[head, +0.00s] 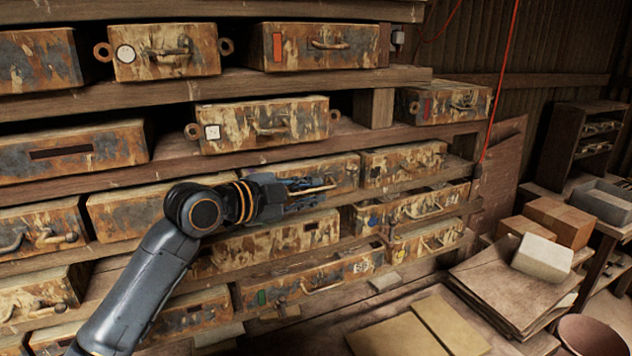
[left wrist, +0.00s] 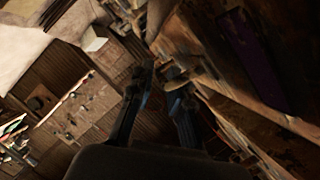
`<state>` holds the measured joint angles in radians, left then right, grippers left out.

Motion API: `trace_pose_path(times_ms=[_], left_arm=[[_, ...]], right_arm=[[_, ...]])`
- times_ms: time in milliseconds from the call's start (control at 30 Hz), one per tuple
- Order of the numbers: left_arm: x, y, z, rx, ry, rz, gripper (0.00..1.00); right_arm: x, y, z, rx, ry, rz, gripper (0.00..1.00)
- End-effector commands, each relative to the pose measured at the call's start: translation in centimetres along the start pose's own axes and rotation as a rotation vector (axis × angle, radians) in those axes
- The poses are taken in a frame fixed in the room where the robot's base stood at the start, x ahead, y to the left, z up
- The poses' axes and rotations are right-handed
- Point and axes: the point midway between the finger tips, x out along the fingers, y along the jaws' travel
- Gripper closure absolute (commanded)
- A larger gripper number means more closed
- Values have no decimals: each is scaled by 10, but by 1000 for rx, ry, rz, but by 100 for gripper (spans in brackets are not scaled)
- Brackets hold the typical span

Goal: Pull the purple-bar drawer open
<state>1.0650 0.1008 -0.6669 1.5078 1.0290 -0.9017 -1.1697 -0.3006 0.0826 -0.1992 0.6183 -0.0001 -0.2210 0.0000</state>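The purple bar (left wrist: 255,65) shows on a dark, rusty drawer front at the right of the left wrist view. In the head view that bar is not visible. My left gripper (head: 318,192) is in front of a worn drawer (head: 338,172) in the middle row, close to a pale bar-like handle (head: 312,190). In the left wrist view my left gripper (left wrist: 160,70) has its two fingers apart, with a gap between the tips. My right gripper is in neither view.
Wooden shelves (head: 260,84) hold several similar drawers with handles around my arm. A red cord (head: 505,60) hangs at the right. Cardboard boxes (head: 560,218), a pale block (head: 542,258) and stacked sheets (head: 515,285) lie at the lower right.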

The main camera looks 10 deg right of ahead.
Motion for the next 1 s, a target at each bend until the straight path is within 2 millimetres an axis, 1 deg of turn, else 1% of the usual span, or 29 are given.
trace_pose_path(times_ms=[33, 133, 233, 467, 500, 567, 600, 1000], left_arm=[[6, -2, -1, -2, 1, 1, 82], [13, 0, -1, -1, 0, 1, 82], [17, 0, 0, 1, -1, 0, 82], [17, 0, 0, 1, -1, 0, 82], [17, 0, 0, 1, -1, 0, 86], [17, 0, 0, 1, -1, 0, 98], [17, 0, 0, 1, -1, 0, 100], [17, 1, 0, 1, 0, 1, 100]], right_arm=[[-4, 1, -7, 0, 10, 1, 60], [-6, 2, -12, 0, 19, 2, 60], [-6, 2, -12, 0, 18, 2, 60], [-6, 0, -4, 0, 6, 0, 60], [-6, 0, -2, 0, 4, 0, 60], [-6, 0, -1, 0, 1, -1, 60], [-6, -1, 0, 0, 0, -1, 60], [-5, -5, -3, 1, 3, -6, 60]])
